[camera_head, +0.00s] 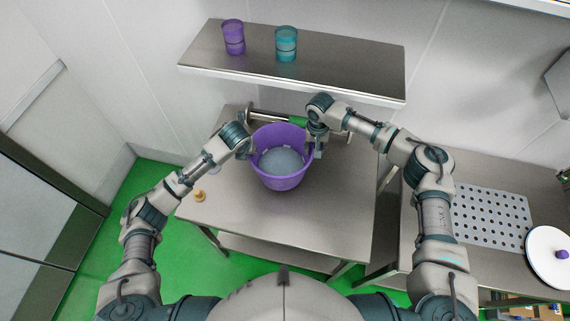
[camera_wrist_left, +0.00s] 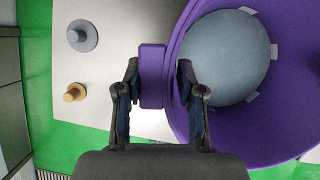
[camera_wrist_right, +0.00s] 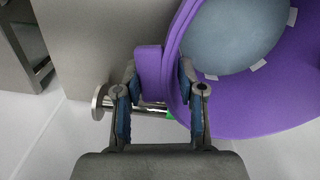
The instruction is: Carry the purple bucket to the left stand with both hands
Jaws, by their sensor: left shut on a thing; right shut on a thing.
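The purple bucket (camera_head: 282,180) is upright over the steel table on the left (camera_head: 320,225), with a grey-blue round content inside. I cannot tell whether its base touches the tabletop. My left gripper (camera_head: 249,150) is shut on the bucket's left grip tab; the left wrist view shows this tab (camera_wrist_left: 152,76) between the fingers (camera_wrist_left: 157,80). My right gripper (camera_head: 318,151) is shut on the opposite tab; the right wrist view shows that tab (camera_wrist_right: 149,75) between the fingers (camera_wrist_right: 158,80). The bucket's bottom is hidden.
A metal cylinder with a green part (camera_head: 298,121) lies behind the bucket. A small brass peg (camera_head: 200,196) stands left on the table. A shelf (camera_head: 340,70) above holds a purple cup (camera_head: 233,37) and a teal cup (camera_head: 286,43). A perforated tray (camera_head: 490,216) lies right.

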